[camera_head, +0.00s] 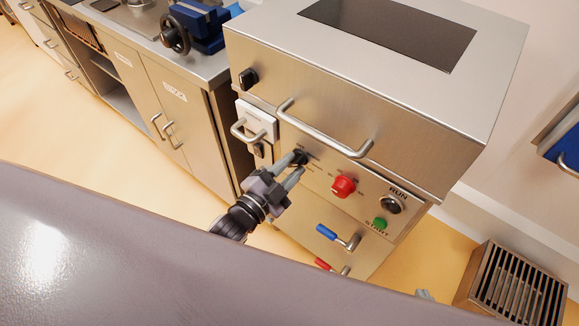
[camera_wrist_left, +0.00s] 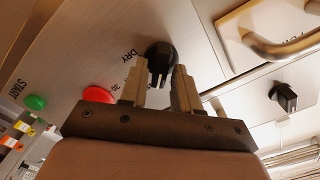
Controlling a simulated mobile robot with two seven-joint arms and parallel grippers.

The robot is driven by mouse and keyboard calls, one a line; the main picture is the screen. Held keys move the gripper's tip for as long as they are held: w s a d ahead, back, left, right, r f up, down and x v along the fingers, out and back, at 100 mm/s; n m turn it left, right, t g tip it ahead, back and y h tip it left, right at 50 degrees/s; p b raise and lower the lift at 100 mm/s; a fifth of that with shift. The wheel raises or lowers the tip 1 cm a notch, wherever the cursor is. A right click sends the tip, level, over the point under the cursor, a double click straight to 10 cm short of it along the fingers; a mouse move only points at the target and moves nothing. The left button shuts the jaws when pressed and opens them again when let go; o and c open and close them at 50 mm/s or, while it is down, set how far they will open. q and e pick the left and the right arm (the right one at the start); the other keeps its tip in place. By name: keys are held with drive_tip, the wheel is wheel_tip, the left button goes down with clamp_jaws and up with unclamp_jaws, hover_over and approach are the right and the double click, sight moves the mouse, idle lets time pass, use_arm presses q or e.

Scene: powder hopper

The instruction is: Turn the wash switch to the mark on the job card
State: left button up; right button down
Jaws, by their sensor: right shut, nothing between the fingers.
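A black rotary knob (camera_head: 299,157) with small printed marks around it is on the steel machine's front, left of a red button. In the left wrist view the same black knob (camera_wrist_left: 160,54) has the words DRY and 30 printed beside it. My left gripper (camera_head: 293,166) is open, with one finger on each side of the knob; its fingertips (camera_wrist_left: 157,75) also show in the wrist view. I cannot tell whether they touch it. I see no job card.
The red button (camera_head: 343,187), RUN dial (camera_head: 391,204) and green START button (camera_head: 379,223) are right of the knob. A white plate with a handle (camera_head: 256,119) is to its upper left. A long bar handle (camera_head: 325,132) sticks out just above. Blue and red levers (camera_head: 338,237) sit below.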

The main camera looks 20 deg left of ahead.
use_arm(q)
drive_tip(key=shift+o, duration=0.2)
drive_tip(key=v, duration=0.7)
drive_tip(key=shift+s, duration=0.1)
idle(0.6)
drive_tip(key=s+a+f+n+g+y+p, duration=0.2)
drive_tip(key=s+n+g, duration=0.1)
drive_tip(key=s+n, duration=0.2)
drive_tip(key=s+a+f+n+g+y+p, duration=0.2)
drive_tip(key=s+n+g, duration=0.1)
drive_tip(key=s+n, duration=0.2)
drive_tip(key=shift+a+n+g, duration=0.25)
drive_tip(key=shift+n+g, duration=0.05)
drive_tip(key=shift+s, duration=0.1)
idle(0.4)
